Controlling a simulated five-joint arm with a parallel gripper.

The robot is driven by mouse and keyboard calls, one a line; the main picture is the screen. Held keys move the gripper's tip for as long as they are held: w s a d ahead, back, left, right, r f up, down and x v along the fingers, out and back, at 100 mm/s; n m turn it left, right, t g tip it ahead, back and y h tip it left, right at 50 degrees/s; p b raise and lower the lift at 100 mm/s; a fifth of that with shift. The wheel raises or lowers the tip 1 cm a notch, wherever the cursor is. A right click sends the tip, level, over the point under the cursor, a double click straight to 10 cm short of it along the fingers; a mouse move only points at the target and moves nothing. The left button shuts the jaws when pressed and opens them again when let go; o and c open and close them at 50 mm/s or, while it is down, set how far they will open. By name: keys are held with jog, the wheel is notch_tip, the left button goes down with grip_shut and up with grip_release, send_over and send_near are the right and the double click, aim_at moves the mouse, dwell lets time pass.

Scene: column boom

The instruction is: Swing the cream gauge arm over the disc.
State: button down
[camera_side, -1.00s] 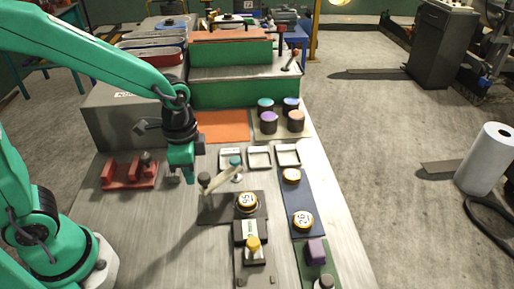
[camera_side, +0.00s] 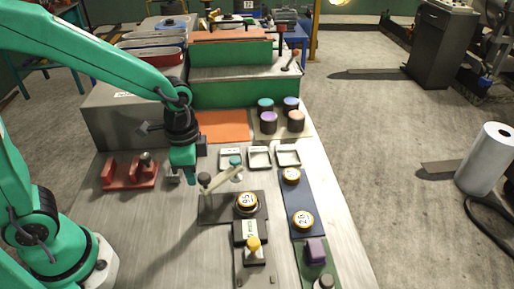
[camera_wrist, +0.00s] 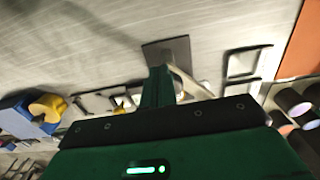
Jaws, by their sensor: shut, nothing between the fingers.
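The cream gauge arm (camera_side: 224,178) slants from a dark post (camera_side: 204,182) at its left up to a teal-topped end (camera_side: 235,164) at its right. It stands behind the disc (camera_side: 247,203), not above it. The disc has a pale numbered face and yellow rim and sits on a dark plate (camera_side: 214,212). My gripper (camera_side: 190,181) is shut and empty, pointing down just left of the post. In the wrist view, my shut fingers (camera_wrist: 158,88) cover part of the dark plate (camera_wrist: 172,48), and the cream arm (camera_wrist: 188,84) shows to their right. The disc is not clear there.
White trays (camera_side: 260,158) lie behind the cream arm. A blue strip with yellow-rimmed discs (camera_side: 303,220) lies to the right. A yellow-knobbed stamp (camera_side: 253,246) stands in front. A red stand (camera_side: 130,174) is at left. Bare table lies at front left.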

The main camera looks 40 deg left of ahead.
jog(key=shift+w+a, duration=0.65)
jog(key=shift+w, duration=0.1)
dwell(0.8)
jog(key=shift+s+a, duration=0.2)
jog(key=shift+a, duration=0.2)
dwell(0.3)
notch_tip(320, 180, up, 6)
dwell(0.7)
jog(key=s+a+r+n+t, duration=0.5)
jog(key=s+r+n, duration=0.2)
jog(key=s+n, duration=0.1)
jog(key=shift+a+n+t, duration=0.25)
jog(key=shift+n+t, duration=0.05)
jog(key=shift+n, duration=0.2)
dwell(0.4)
